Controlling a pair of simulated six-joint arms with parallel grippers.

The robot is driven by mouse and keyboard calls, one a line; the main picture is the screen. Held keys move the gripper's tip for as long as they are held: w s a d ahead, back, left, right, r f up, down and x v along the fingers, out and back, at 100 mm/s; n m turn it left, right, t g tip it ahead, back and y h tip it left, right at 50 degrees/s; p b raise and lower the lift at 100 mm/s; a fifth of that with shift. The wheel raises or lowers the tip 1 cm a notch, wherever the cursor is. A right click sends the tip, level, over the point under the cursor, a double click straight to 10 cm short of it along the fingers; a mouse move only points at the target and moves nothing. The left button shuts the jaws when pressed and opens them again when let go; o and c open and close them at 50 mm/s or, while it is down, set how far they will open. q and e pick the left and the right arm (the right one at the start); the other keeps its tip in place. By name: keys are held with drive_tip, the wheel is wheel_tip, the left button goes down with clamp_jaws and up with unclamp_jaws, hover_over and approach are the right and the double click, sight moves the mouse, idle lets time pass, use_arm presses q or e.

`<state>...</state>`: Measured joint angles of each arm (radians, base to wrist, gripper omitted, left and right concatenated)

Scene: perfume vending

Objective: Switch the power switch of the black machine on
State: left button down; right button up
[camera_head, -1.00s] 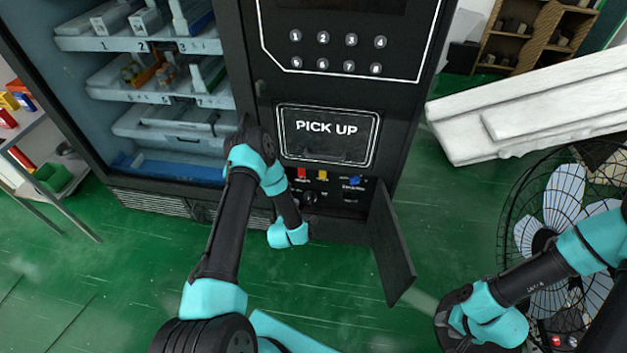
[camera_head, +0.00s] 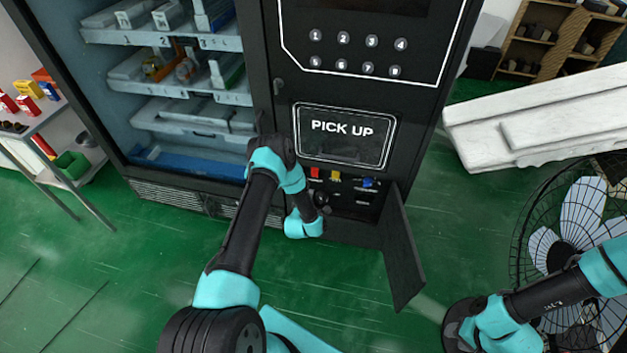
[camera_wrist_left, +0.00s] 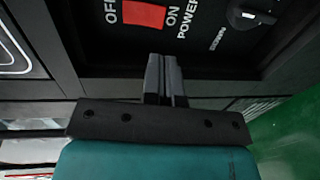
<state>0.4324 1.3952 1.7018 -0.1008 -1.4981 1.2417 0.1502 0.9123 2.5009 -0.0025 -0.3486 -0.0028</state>
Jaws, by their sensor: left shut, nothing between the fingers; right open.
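The black machine (camera_head: 345,85) stands upright with a PICK UP hatch. Below the hatch, a recessed panel holds a red power switch (camera_head: 314,173), marked OFF and ON, beside yellow and blue parts. In the left wrist view the red switch (camera_wrist_left: 144,15) is just beyond my left gripper (camera_wrist_left: 165,62), whose fingers are shut and empty. Some space shows between fingertips and switch; I cannot tell which side is pressed in. In the head view my left gripper (camera_head: 320,199) is at the panel's lower left. My right gripper is not visible; only my right arm shows at lower right.
The panel's black door (camera_head: 400,252) hangs open to the right of the recess. A caged fan (camera_head: 575,235) and white slabs (camera_head: 540,115) stand at right. The machine's glass-fronted shelves (camera_head: 190,110) are at left. The green floor (camera_head: 150,280) in front is mostly clear.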

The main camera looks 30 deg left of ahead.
use_arm(q)
drive_tip(key=x, duration=1)
drive_tip(key=shift+w+a+t, duration=0.15)
drive_tip(key=shift+w+t, duration=0.05)
drive_tip(key=shift+t, duration=0.1)
drive_tip(key=shift+s, duration=0.1)
approach(315, 176)
drive_tip(key=s+d+f, duration=0.1)
drive_tip(key=s+f, duration=0.1)
drive_tip(key=s, duration=0.3)
drive_tip(key=shift+s+d+f, duration=0.25)
drive_tip(key=shift+s+d, duration=0.05)
drive_tip(key=shift+d, duration=0.1)
idle(0.5)
